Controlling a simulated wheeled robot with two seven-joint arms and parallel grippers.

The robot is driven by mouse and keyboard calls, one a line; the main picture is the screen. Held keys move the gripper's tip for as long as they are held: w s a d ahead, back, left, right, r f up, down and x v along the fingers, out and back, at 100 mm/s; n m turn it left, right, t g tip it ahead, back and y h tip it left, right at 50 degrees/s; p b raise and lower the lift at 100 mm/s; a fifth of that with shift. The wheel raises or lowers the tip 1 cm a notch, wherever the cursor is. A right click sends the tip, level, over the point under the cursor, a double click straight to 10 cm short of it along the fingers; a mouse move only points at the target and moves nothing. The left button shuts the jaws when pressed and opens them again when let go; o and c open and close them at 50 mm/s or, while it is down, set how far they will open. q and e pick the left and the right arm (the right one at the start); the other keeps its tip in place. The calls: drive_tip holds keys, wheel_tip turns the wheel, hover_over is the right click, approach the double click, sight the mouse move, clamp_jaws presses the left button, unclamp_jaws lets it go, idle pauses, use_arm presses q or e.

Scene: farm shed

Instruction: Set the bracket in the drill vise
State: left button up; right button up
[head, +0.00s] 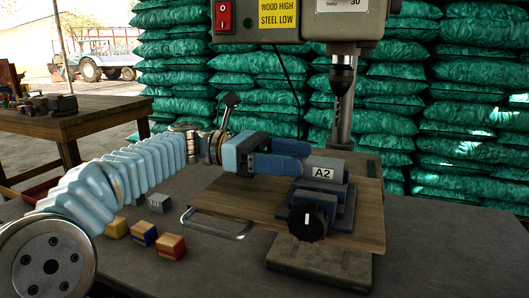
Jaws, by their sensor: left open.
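A grey block labelled A2 (323,171), which looks like the bracket, sits at the top of the blue-grey drill vise (341,212), label side toward me. It appears to be between the jaws, but its lower part is hidden, so I cannot tell how deep it sits. The vise has a black knob (307,222) in front and stands on a wooden board under the drill chuck. My left gripper (305,159) is open, its blue fingers reaching from the left up to the block's left side. I cannot tell whether they touch it. My right gripper is not in view.
The drill press (342,80) rises behind the vise. A metal handle (216,226) edges the wooden board (250,200). A small grey block (160,203) and several coloured blocks (170,246) lie at the left. A red tray (40,190) stands farther left. The bench's right side is clear.

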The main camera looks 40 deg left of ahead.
use_arm(q)
drive_tip(key=v, duration=0.6)
drive_tip(key=shift+s+a, duration=0.1)
drive_tip(key=shift+a, duration=0.3)
